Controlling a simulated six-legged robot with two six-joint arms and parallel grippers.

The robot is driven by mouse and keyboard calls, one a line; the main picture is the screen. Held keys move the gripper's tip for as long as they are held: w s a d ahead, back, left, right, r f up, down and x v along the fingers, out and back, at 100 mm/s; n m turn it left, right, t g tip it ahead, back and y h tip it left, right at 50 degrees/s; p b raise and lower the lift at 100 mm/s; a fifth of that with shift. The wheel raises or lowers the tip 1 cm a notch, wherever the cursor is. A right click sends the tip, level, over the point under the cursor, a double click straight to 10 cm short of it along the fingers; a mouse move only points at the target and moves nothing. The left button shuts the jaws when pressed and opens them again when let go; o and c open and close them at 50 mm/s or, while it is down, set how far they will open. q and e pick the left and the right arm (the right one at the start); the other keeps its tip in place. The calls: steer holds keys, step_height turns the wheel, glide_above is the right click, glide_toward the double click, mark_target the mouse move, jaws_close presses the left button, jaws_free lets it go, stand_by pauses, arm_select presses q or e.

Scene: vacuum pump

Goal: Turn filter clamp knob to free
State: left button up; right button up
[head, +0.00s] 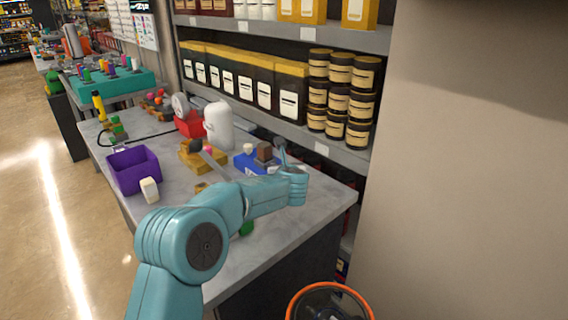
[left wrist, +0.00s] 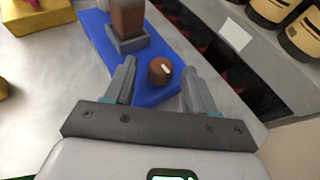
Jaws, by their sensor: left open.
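The filter clamp knob (left wrist: 161,70) is a round brown knob with a white pointer mark, on a blue base (left wrist: 100,34) in the left wrist view. A brown block on a grey foot (left wrist: 127,26) stands on the same base beyond the knob. The blue base also shows in the head view (head: 243,164), with the brown block (head: 264,151) on it; I cannot make out the knob there. My left gripper (left wrist: 160,66) is open, one finger on each side of the knob in that picture. Contact is not clear. It also shows in the head view (head: 279,153). My right gripper is not in view.
A white rounded cylinder (head: 218,126) and a yellow base (head: 190,157) stand left of the blue base. A purple bin (head: 134,172) and a white block (head: 149,190) are farther left. Shelves with jars (head: 337,101) rise close behind the table.

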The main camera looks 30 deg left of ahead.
arm_select(q)
steer(key=x, duration=0.2)
steer(key=shift+w+a+f, duration=0.1)
steer(key=shift+w+f, duration=0.1)
steer(key=shift+w, duration=0.15)
steer(key=shift+w+a+f+p, duration=0.1)
steer(key=shift+w+a+p, duration=0.1)
steer(key=shift+p, duration=0.15)
steer(key=shift+w+f, duration=0.15)
